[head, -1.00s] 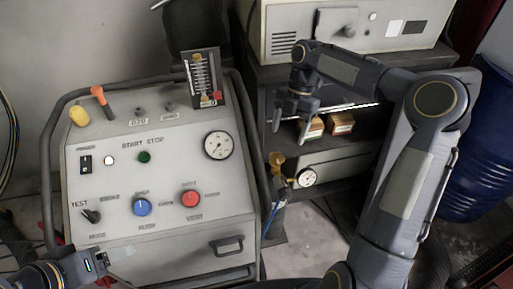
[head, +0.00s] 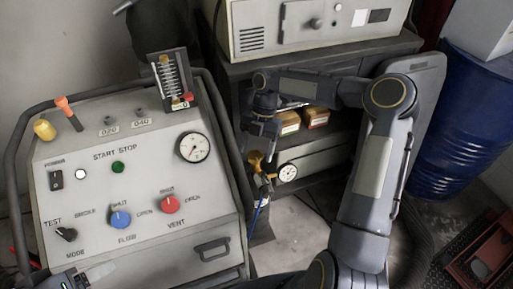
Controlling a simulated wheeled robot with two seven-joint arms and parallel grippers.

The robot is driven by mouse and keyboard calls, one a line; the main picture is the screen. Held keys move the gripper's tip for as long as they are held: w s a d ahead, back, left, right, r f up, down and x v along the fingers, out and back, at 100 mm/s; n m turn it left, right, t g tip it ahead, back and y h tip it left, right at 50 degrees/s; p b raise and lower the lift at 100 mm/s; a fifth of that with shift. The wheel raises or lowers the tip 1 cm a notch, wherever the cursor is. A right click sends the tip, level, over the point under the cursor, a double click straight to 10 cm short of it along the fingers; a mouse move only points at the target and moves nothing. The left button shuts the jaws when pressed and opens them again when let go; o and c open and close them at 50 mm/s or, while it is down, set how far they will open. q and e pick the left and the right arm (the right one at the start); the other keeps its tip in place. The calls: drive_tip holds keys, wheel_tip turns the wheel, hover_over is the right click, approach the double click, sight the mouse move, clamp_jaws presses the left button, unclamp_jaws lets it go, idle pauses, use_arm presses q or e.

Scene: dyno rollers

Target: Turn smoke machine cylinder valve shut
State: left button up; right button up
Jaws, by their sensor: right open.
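The cylinder valve (head: 260,165) is a small brass-coloured fitting with a round white gauge (head: 287,172) at its right. It stands in the gap between the control console and the dark shelf unit. My right gripper (head: 260,142) points down just above the valve, open and empty. Its fingers are dark and small in this view, and I cannot tell whether they touch the valve. The cylinder body below is mostly hidden by the console.
The control console (head: 140,255) with knobs and a dial fills the left. The shelf unit (head: 330,50) carries a beige machine (head: 300,38) on top and small boxes (head: 316,117) inside. A blue barrel (head: 458,120) stands at right. Some grey floor (head: 300,232) is bare.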

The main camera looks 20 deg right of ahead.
drive_tip(key=shift+c, duration=0.2)
drive_tip(key=c, duration=1)
drive_tip(key=shift+o, duration=0.2)
